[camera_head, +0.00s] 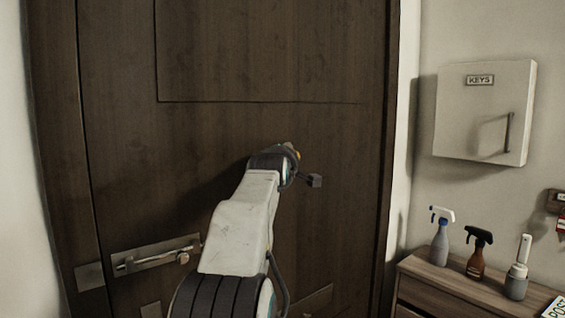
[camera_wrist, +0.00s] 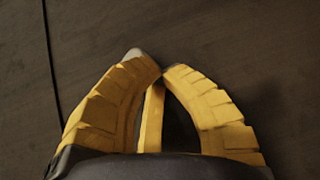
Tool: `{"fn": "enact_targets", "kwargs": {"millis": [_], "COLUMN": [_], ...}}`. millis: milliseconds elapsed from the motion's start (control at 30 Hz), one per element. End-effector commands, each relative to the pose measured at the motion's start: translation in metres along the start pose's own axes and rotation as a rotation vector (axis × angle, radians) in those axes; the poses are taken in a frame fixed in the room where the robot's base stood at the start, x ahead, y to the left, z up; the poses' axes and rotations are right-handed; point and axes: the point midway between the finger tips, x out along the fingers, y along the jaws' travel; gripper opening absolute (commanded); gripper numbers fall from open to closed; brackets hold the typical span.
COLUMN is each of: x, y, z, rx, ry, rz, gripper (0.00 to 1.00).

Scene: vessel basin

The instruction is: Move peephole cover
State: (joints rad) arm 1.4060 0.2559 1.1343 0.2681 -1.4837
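The peephole cover cannot be clearly made out in either view. My gripper (camera_wrist: 161,72) has yellow ribbed fingers, and their tips come together in front of the dark wooden door (camera_head: 230,60). A small light grey piece (camera_wrist: 133,54) shows just behind the left fingertip; I cannot tell whether it is the cover or part of the finger. In the head view, my arm reaches up to the middle of the door and hides most of the gripper.
A white key box (camera_head: 485,112) hangs on the right wall. Below it, a wooden cabinet (camera_head: 450,290) holds a grey spray bottle (camera_head: 440,245), a brown spray bottle (camera_head: 477,262) and a white-handled brush (camera_head: 518,275).

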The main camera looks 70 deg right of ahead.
Motion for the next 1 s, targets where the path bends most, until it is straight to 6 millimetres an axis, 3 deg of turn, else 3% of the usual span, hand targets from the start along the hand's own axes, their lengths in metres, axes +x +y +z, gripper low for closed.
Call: {"fn": "enact_targets", "kwargs": {"millis": [233, 700, 1000], "x": [-0.016, -0.086, -0.114], "y": [0.001, 0.001, 0.0], "z": [0.0, 0.0, 0.0], "rx": [0.0, 0.0, 0.0], "ry": [0.0, 0.0, 0.0], "rz": [0.001, 0.002, 0.0], "gripper": [0.0, 0.0, 0.0]}}
